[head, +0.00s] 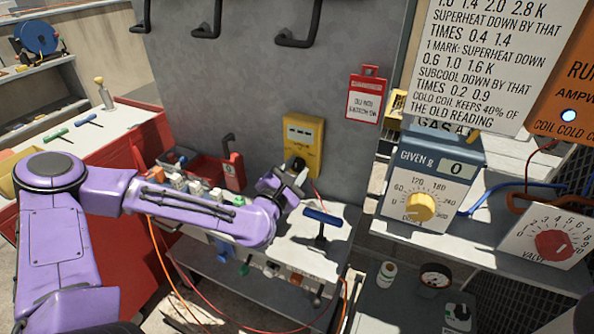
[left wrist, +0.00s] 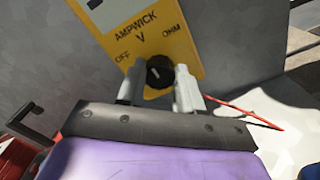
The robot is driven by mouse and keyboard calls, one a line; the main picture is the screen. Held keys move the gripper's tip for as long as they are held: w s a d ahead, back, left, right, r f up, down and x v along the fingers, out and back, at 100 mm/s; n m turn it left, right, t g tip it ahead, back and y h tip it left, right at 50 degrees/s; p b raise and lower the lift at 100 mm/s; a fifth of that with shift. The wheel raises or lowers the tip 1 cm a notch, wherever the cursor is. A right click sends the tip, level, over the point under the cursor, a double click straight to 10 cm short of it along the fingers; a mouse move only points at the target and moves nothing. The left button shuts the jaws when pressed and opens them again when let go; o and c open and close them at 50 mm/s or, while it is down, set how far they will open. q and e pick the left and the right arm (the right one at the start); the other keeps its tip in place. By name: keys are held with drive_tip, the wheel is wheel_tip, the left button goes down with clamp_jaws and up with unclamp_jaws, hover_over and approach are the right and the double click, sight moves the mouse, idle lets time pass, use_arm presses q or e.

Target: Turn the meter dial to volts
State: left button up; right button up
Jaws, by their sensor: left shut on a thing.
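The yellow meter (head: 303,135) is fixed upright on the grey wall. In the left wrist view the meter (left wrist: 166,22) is marked AMPWICK, with OFF on the left, V at the top and OHM on the right. Its black dial (left wrist: 159,72) carries a small white mark that seems to lean up and to the left, toward OFF; its exact setting is hard to tell. My left gripper (left wrist: 158,84) is shut on the dial, one finger on each side. In the head view the left gripper (head: 287,180) partly hides the dial. My right gripper is not in view.
A blue-handled tool (head: 322,216) stands on the bench to the right. A red lead (left wrist: 245,113) runs from beside the meter. A blue gauge box (head: 437,170) is further right.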

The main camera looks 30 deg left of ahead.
use_arm(q)
drive_tip(key=o, duration=1)
drive_tip(key=shift+o, duration=0.2)
drive_tip(key=s, duration=0.3)
drive_tip(key=shift+s+d+f+b, duration=0.1)
drive_tip(key=shift+s+b, duration=0.2)
drive_tip(key=shift+s, duration=0.05)
drive_tip(key=p, duration=0.8)
approach(296, 168)
drive_tip(key=s, duration=0.2)
drive_tip(key=shift+w+d, duration=0.1)
drive_tip(key=shift+w, duration=0.05)
